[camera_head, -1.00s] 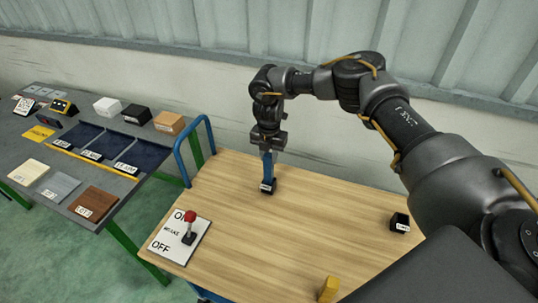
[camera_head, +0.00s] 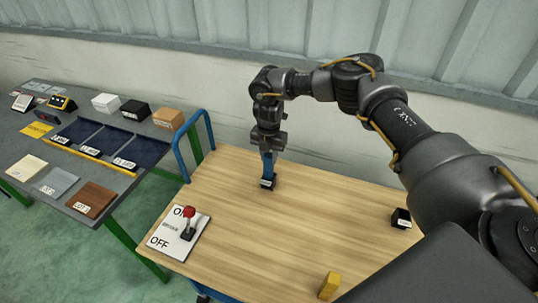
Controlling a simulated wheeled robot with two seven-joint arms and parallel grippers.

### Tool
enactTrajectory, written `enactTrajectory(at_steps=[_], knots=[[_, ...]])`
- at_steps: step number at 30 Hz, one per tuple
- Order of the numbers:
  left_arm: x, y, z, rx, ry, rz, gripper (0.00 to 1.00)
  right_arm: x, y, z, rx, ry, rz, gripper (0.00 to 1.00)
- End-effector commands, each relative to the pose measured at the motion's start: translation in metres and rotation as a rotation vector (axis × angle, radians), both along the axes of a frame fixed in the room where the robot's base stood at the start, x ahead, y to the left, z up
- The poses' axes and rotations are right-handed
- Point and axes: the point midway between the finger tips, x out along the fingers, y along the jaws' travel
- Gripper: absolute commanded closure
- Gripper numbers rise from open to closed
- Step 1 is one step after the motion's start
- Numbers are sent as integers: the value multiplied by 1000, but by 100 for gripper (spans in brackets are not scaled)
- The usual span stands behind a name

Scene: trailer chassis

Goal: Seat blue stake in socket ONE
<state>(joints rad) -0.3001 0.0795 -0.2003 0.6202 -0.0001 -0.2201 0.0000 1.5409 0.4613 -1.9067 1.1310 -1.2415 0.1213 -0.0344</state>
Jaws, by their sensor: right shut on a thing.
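The blue stake (camera_head: 267,166) stands upright at the far middle of the wooden trolley top. Its lower end is at a small black socket (camera_head: 267,184) with a white label too small to read. I cannot tell how deep it sits in the socket. My right gripper (camera_head: 268,152) points straight down and is shut on the stake's upper part. A second black socket (camera_head: 401,218) with a white label stands empty-looking at the right of the trolley top. My left gripper is not in view.
The wooden trolley top (camera_head: 300,230) is mostly clear. A brake plate (camera_head: 180,234) with a red-knobbed lever (camera_head: 189,218) lies at its left. A yellow block (camera_head: 329,286) stands at the front. A grey table (camera_head: 62,185) with trays and boxes is at the left.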

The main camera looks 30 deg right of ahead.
Motion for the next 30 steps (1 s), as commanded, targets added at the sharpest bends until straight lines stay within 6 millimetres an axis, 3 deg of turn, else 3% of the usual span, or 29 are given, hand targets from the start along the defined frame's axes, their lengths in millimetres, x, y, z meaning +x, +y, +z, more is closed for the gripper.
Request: enactTrajectory(at_steps=[11,12,18,26,30], knots=[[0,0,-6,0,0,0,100,0,0,-10,1,1,0,100],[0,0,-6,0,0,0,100,0,0,-10,1,0,0,72],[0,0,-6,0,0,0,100,0,0,-10,1,1,0,48],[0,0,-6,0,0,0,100,0,0,-9,1,1,0,48],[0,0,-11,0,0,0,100,1,0,2,1,-3,-1,48]])
